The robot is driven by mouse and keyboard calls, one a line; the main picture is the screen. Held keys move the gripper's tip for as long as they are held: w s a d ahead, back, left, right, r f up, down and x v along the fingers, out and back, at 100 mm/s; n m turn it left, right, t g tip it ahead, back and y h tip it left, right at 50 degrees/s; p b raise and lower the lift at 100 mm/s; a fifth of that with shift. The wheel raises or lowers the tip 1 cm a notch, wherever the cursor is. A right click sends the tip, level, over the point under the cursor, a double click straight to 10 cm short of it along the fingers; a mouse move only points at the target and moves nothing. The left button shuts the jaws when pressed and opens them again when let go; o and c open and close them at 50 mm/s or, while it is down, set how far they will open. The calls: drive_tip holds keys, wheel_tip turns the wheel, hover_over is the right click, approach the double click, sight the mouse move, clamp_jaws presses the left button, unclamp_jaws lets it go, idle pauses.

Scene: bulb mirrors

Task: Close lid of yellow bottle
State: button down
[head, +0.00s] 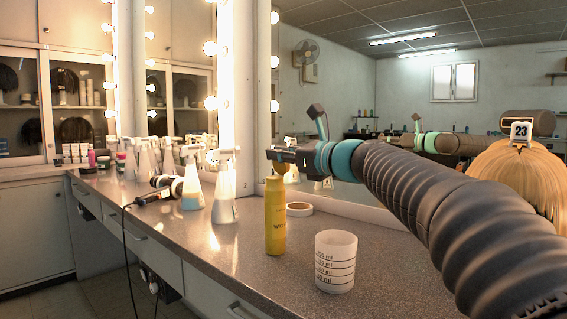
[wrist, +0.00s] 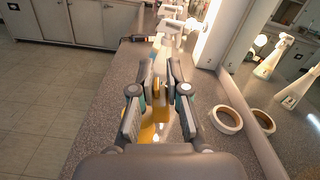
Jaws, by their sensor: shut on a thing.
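The yellow bottle (head: 275,222) stands upright on the grey counter. In the wrist view part of its body (wrist: 148,132) shows below and between my fingers. My gripper (head: 279,157) is above the bottle's top, reaching in from the right. It is shut on a small yellow piece, which looks like the lid (head: 281,168). In the wrist view my gripper (wrist: 159,82) has a bit of yellow between the fingertips. My fingers partly hide the lid, and I cannot tell whether it touches the bottle's neck.
A white measuring cup (head: 335,264) stands right of the bottle. A tape roll (head: 299,209) lies behind it, near the mirror. White spray bottles (head: 225,190) and a black tool with a cord (head: 154,197) are to the left. A blond wig (head: 520,185) is at right.

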sight(271, 178)
drive_tip(key=n+b, duration=0.1)
drive_tip(key=s+a+f+n+b, duration=0.1)
drive_tip(key=n, duration=0.1)
drive_tip(key=n+b, duration=0.2)
drive_tip(key=s+n+b, duration=0.1)
drive_tip(key=shift+a+f, duration=0.35)
drive_tip(key=shift+f, duration=0.05)
drive_tip(key=n+b, duration=0.3)
drive_tip(key=s+f+n+b, duration=0.1)
drive_tip(key=shift+a+n, duration=0.35)
drive_tip(key=shift+n, duration=0.05)
drive_tip(key=c, duration=1.3)
unclamp_jaws()
drive_tip(key=v, duration=1.2)
drive_tip(key=shift+s, duration=0.1)
